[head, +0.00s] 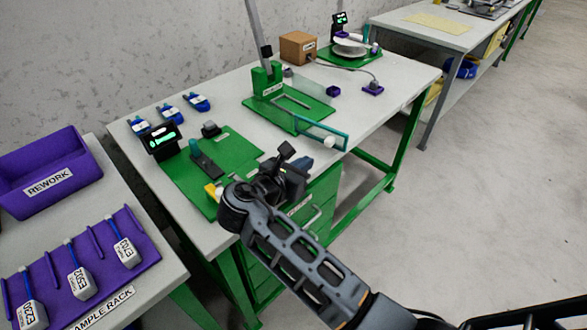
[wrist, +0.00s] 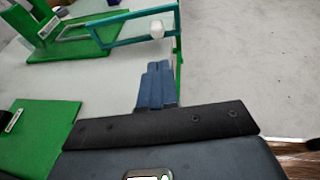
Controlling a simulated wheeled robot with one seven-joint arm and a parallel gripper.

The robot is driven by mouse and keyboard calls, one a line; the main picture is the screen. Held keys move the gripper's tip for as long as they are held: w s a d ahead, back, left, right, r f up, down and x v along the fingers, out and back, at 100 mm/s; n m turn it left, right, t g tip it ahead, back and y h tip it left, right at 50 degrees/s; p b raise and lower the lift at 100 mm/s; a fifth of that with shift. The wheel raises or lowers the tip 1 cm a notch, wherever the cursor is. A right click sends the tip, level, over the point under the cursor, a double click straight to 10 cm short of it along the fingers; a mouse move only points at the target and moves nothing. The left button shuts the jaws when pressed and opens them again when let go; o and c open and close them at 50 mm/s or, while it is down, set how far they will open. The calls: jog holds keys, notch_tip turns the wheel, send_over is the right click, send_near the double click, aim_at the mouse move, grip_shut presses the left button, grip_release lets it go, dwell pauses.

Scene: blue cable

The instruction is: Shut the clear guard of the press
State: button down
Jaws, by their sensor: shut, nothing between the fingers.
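The press (head: 268,82) is a green stand with a labelled column on a green base, on the grey-white bench. Its clear guard (head: 318,133) has a teal frame and a pale round knob (head: 329,143). The guard stands swung out from the press toward the bench's front edge. My gripper (head: 304,164) is just in front of and below the guard. In the wrist view, my gripper's blue fingers (wrist: 157,70) are together and empty, pointing toward the knob (wrist: 157,29), with a gap between. The guard's frame (wrist: 125,16) crosses the top there.
A green board (head: 205,168) with a small display (head: 163,141) lies left of my arm. Blue connectors (head: 168,113) lie behind it. A brown box (head: 297,46) and a second green station (head: 350,55) stand at the back. Purple bin (head: 42,173) is at left.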

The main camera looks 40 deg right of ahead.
aim_at(327, 146)
jog(key=x, duration=0.5)
jog(key=r+x, duration=0.1)
jog(key=x, duration=0.1)
jog(key=shift+d, duration=0.55)
jog(key=shift+d, duration=0.1)
